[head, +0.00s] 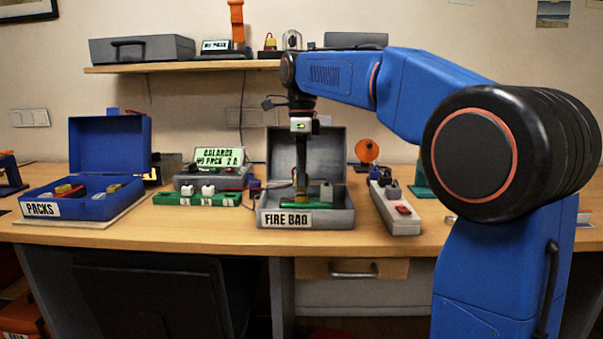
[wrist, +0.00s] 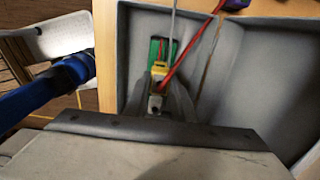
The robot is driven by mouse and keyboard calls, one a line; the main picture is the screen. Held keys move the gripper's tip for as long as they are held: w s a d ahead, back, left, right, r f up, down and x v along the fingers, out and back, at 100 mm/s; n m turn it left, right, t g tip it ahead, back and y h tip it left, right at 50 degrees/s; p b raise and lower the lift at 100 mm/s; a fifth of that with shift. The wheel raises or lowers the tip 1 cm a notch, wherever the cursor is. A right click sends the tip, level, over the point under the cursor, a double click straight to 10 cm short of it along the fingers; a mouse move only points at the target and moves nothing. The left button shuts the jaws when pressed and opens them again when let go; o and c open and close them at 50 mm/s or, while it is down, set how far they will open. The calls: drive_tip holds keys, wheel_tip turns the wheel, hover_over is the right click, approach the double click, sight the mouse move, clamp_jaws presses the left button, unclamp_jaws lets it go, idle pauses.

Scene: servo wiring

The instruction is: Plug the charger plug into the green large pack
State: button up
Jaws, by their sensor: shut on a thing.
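The green large pack (head: 310,205) lies in the open grey box labelled FIRE BAG (head: 340,216). It also shows in the wrist view (wrist: 154,47), partly covered. My gripper (head: 301,190) points straight down into this box, over the pack. In the wrist view my gripper (wrist: 156,100) is shut on the yellow charger plug (wrist: 160,68). A red lead and a pale lead run up from the plug. The plug is at the near end of the green pack. I cannot tell whether it is seated in the pack or only touching it.
The box's raised lid (head: 285,150) stands behind my gripper. A charger with a green display (head: 220,156) and a green board (head: 180,199) are left of it. A blue PACKS box (head: 95,207) is farther left. A power strip (head: 396,211) is right.

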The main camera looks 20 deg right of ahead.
drive_tip(key=shift+f, duration=1.25)
drive_tip(key=o, duration=1.1)
drive_tip(key=shift+o, duration=0.2)
wheel_tip(320, 180, up, 17)
drive_tip(key=shift+r, duration=0.2)
drive_tip(key=s+d+f+n+t, duration=0.2)
drive_tip(key=s+f+n, duration=0.8)
drive_tip(key=s+f, duration=0.6)
drive_tip(key=s+d+f+n+t, duration=0.2)
drive_tip(key=s+d+f+n, duration=0.3)
drive_tip(key=s+f+n, duration=0.6)
drive_tip(key=s+f, duration=0.6)
drive_tip(key=f, duration=0.6)
drive_tip(key=shift+s+n+t, duration=0.2)
drive_tip(key=shift+n+t, duration=0.1)
drive_tip(key=shift+t, duration=0.1)
